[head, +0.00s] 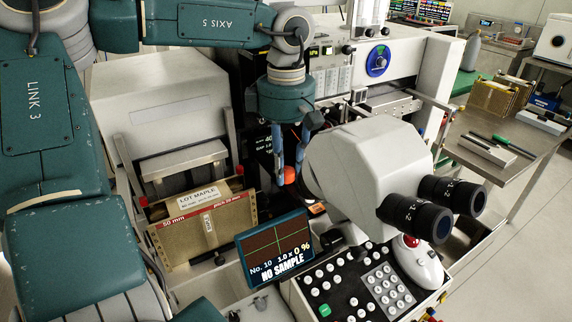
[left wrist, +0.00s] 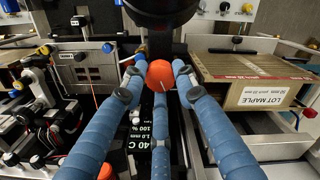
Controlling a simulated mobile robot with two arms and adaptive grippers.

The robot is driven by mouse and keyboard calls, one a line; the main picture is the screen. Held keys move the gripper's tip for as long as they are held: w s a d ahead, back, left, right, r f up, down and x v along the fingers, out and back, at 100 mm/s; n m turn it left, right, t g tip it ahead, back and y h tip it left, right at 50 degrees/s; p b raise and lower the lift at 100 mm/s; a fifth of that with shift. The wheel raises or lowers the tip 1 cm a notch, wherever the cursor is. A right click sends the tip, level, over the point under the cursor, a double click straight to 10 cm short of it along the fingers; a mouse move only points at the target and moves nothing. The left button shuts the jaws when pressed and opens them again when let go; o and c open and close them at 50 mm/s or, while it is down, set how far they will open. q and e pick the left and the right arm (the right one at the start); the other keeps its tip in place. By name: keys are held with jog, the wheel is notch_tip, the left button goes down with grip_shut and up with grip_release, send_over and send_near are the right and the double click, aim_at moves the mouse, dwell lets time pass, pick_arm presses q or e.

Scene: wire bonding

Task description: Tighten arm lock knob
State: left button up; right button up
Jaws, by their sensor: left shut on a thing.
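The arm lock knob is an orange-red ball (head: 290,175) beside the microscope on the bonding machine. In the left wrist view the knob (left wrist: 160,75) sits in the middle, with a thin pale line on its face. My left gripper (head: 287,168) reaches down from above with blue fingers. In the left wrist view its three fingers (left wrist: 158,84) close around the knob from the sides and below. It is shut on the knob. The knob's underside and stem are hidden. My right gripper is not in view.
The white microscope head (head: 365,160) with black eyepieces stands close right of the gripper. A screen reading NO SAMPLE (head: 275,250) and a button panel (head: 350,285) lie in front. A brown LOT MAPLE magazine (head: 180,238) stands to the left.

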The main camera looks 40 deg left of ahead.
aim_at(287, 170)
pick_arm(q)
jog(key=shift+w+r, duration=0.2)
jog(key=o, duration=1)
jog(key=shift+o, duration=0.8)
jog(key=shift+s+d+f, duration=0.1)
jog(key=shift+s, duration=0.05)
notch_tip(287, 170, up, 12)
